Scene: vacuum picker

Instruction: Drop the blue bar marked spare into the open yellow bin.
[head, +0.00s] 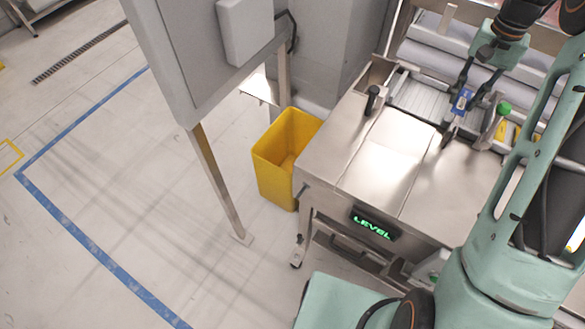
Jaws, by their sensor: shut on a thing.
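The blue bar (461,101) with a pale label is between the fingers of my gripper (468,92), at the upper right of the head view. My gripper is shut on it, above the far part of the steel machine; the label is too small to read. The open yellow bin (270,170) stands on the floor left of the machine. Its inside looks empty where visible, and its right side is partly hidden by the machine's edge. My gripper is well to the right of the bin and apart from it.
The steel machine (384,160) has a flat top, a black knob (372,99), a green knob (504,107) and a green LEVEL display (374,224). The floor at left is clear.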

